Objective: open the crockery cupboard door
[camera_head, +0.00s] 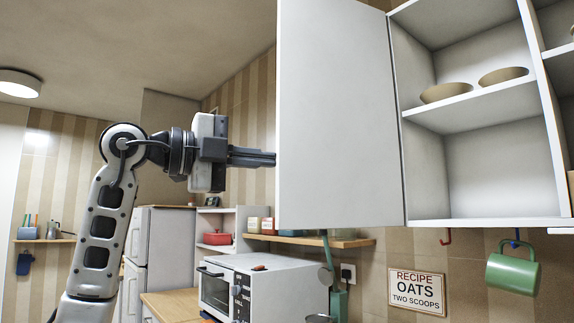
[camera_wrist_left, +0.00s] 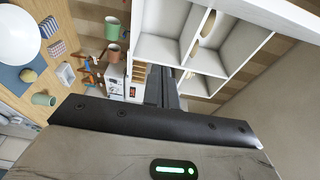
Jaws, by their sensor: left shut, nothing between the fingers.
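The white crockery cupboard door (camera_head: 335,120) stands swung open, its hinge side at the cupboard's left edge. The cupboard (camera_head: 485,165) is open to view, with two tan bowls (camera_head: 446,92) (camera_head: 503,75) on its middle shelf. My left gripper (camera_head: 268,158) is shut and empty at the door's free left edge. Its fingertips end at or just behind that edge; I cannot tell whether they touch the door. In the left wrist view the shut fingers (camera_wrist_left: 163,88) point towards white open shelving (camera_wrist_left: 195,45). My right gripper is not in view.
Below the door are a white oven (camera_head: 265,285) and a wooden shelf (camera_head: 320,241). A recipe sign (camera_head: 417,290) is on the wall. The space left of the door is free around my arm.

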